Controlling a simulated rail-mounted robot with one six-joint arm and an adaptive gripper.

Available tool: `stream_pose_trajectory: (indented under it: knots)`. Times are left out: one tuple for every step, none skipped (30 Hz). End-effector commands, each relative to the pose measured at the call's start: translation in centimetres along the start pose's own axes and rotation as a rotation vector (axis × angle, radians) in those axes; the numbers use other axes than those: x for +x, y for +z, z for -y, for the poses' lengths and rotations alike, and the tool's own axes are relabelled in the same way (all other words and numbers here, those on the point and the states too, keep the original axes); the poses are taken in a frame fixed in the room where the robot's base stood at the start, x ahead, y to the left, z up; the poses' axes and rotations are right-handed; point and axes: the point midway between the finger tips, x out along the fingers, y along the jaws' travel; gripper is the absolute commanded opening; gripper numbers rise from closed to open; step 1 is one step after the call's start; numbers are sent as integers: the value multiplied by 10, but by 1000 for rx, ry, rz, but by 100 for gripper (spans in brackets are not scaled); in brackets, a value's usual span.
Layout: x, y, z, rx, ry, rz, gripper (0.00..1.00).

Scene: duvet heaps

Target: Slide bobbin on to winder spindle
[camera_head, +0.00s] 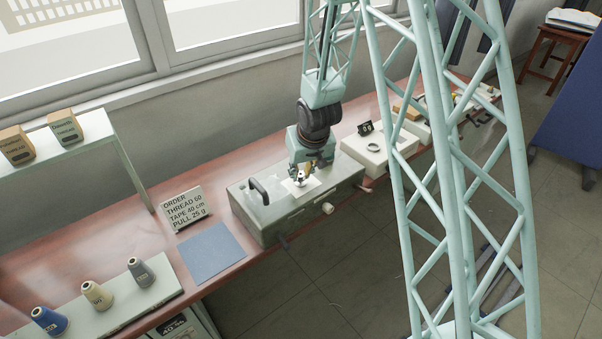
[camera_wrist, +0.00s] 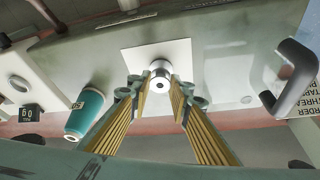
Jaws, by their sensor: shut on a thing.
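A small silver-white bobbin (camera_wrist: 160,70) with a dark centre hole is between the fingertips of my gripper (camera_wrist: 158,92) in the wrist view. My gripper (camera_head: 301,178) is shut on it, low over the white square plate (camera_wrist: 186,53) on top of the grey-green winder (camera_head: 262,212). The bobbin is small and partly hidden by the fingers in the head view. The winder's spindle is not visible, so I cannot tell whether the bobbin is around it or above it.
A black handle (camera_head: 258,187) stands on the winder's left end. A teal thread cone (camera_wrist: 86,112) shows in the wrist view. A white box (camera_head: 376,158) with a ring on top stands to the right. A blue mat (camera_head: 211,253), order sign (camera_head: 186,208) and several thread cones are left.

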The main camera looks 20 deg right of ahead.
Motion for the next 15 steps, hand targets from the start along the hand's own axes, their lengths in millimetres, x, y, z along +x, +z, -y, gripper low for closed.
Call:
stream_pose_trajectory:
  knots:
    - [1,1,0,0,0,0,11]
    - [2,1,0,0,0,0,11]
    - [2,1,0,0,0,0,11]
    - [3,1,0,0,0,0,11]
    - [3,1,0,0,0,0,11]
    - [4,2,0,0,0,0,11]
    - [4,2,0,0,0,0,11]
    - [4,2,0,0,0,0,11]
    - [5,2,0,0,0,0,11]
    - [6,2,0,0,0,0,11]
    - [6,2,0,0,0,0,11]
    - [6,3,0,0,0,0,11]
    - [7,3,0,0,0,0,11]
    - [7,3,0,0,0,0,11]
    - [8,3,0,0,0,0,11]
